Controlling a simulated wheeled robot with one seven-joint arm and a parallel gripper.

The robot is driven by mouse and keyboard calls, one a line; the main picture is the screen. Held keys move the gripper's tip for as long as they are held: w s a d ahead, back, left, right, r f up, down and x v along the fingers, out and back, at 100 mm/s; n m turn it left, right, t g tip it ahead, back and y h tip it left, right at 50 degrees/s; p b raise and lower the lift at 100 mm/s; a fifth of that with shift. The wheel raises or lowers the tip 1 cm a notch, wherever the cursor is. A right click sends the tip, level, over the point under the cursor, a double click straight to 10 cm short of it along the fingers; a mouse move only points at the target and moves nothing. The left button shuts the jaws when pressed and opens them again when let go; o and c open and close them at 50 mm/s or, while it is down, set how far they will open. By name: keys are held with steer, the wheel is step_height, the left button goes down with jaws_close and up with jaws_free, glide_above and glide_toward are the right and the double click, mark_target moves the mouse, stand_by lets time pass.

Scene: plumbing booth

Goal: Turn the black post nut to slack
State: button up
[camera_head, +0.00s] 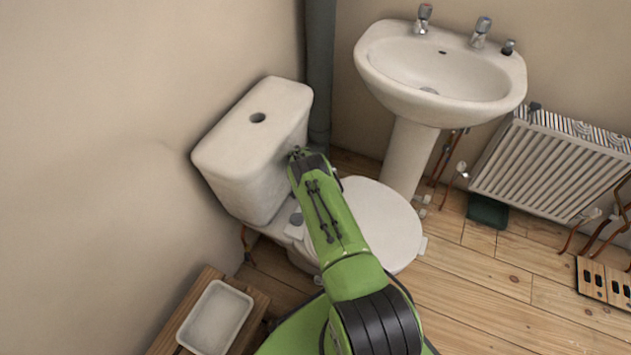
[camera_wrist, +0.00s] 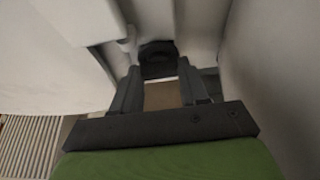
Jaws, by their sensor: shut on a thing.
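The black post nut (camera_wrist: 157,50) shows in the wrist view as a dark round piece just ahead of my fingers, in a narrow gap between pale surfaces. My gripper (camera_wrist: 159,70) has one finger on each side of it and is shut on it. Shadow hides the exact contact. In the head view my gripper (camera_head: 298,154) is beside the right face of the white cistern (camera_head: 240,150), behind the toilet seat lid (camera_head: 380,220). The nut cannot be made out in the head view.
A washbasin (camera_head: 440,70) on a pedestal stands at the back right, with a radiator (camera_head: 550,165) farther right. A grey pipe (camera_head: 320,70) runs up behind the cistern. A white tray (camera_head: 215,318) sits on a wooden stand at lower left. The floor at right is mostly open.

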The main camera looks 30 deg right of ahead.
steer(key=n, duration=0.2)
steer(key=n+t+y, duration=0.1)
steer(key=n, duration=0.1)
steer(key=shift+s+d+n, duration=0.1)
steer(key=shift+d+n, duration=0.05)
steer(key=shift+n, duration=0.15)
steer(key=shift+n+t+y, duration=0.5)
steer(key=shift+n+y, duration=0.3)
steer(key=shift+n, duration=1.4)
steer(key=o, duration=1.1)
steer(key=p+v, duration=0.7)
steer(key=v, duration=0.8)
steer(key=shift+s+r, duration=0.2)
steer(key=shift+r, duration=0.15)
